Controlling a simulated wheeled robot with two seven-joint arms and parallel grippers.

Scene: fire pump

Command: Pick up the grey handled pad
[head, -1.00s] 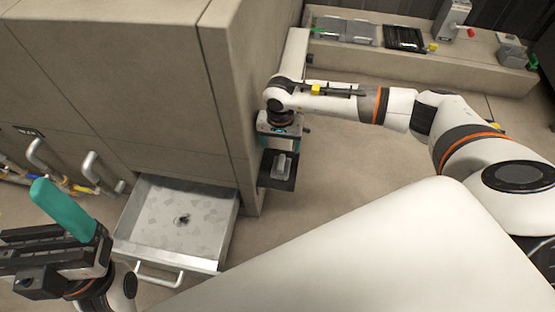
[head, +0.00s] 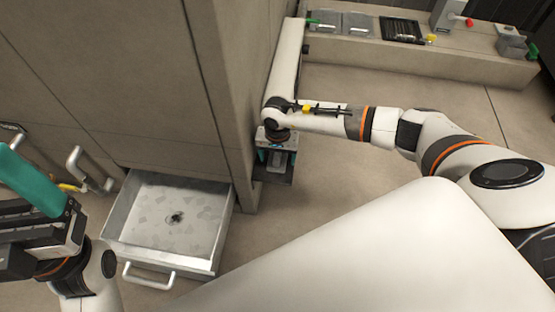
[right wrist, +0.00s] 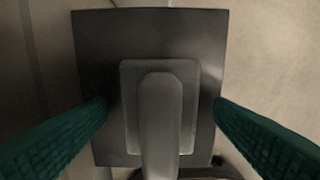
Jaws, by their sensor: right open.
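The grey handled pad (right wrist: 130,75) shows in the right wrist view as a small grey block with a raised bar handle (right wrist: 160,115). It sits on a dark square plate (right wrist: 95,50). My right gripper (right wrist: 160,110) is open, with one green finger on each side of the handle and a gap on both sides. In the head view my right gripper (head: 276,158) is over the dark plate (head: 275,180) beside the cabinet and hides most of the pad. My left gripper (head: 35,190) is at the left edge, partly cut off, with one green finger visible.
An open metal drawer (head: 218,240) juts from the cabinet (head: 110,80), left of the plate. A low bench (head: 420,58) at the back holds trays and small devices. The floor (head: 360,160) between is clear.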

